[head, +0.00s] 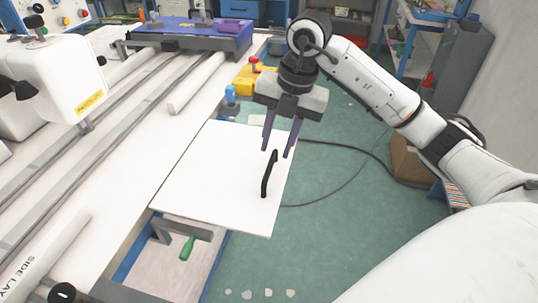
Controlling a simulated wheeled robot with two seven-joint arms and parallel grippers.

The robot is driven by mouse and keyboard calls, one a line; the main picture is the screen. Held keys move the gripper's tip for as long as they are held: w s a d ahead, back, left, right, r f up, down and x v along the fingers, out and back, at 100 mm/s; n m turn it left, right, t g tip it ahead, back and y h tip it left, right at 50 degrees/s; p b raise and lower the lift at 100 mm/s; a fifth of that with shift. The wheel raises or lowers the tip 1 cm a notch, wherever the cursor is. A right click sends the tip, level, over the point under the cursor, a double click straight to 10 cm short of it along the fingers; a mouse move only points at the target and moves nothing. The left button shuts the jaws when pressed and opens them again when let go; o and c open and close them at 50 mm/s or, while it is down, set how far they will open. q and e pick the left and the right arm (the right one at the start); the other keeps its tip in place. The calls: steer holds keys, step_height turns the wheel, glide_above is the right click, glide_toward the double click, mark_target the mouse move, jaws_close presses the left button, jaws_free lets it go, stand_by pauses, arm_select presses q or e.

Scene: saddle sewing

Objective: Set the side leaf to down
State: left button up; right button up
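The side leaf (215,180) is a white square panel at the right edge of the white sewing table (110,180). It looks raised, roughly level with the table top. A black bar handle (266,182) stands on it near its outer right edge. My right gripper (277,153) points down over the leaf's outer edge, its two dark fingers apart. In the picture the fingers lie on either side of the handle's far end, with nothing clamped between them. Whether they touch the handle or leaf I cannot tell. My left gripper is out of view.
Below the leaf's near edge is a bracket with a green grip (187,248). A yellow box with a red knob (253,75) and a blue-topped part (231,94) stand beyond the leaf. Cables cross the green floor (340,230); a cardboard box (409,160) is at right.

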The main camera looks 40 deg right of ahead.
mark_target(270, 166)
steer(key=f, duration=0.4)
steer(key=shift+w+a+f, duration=0.15)
steer(key=shift+w+a, duration=0.1)
steer(key=shift+a, duration=0.05)
steer(key=shift+w+f, duration=0.15)
steer(key=shift+f, duration=0.5)
jaws_close()
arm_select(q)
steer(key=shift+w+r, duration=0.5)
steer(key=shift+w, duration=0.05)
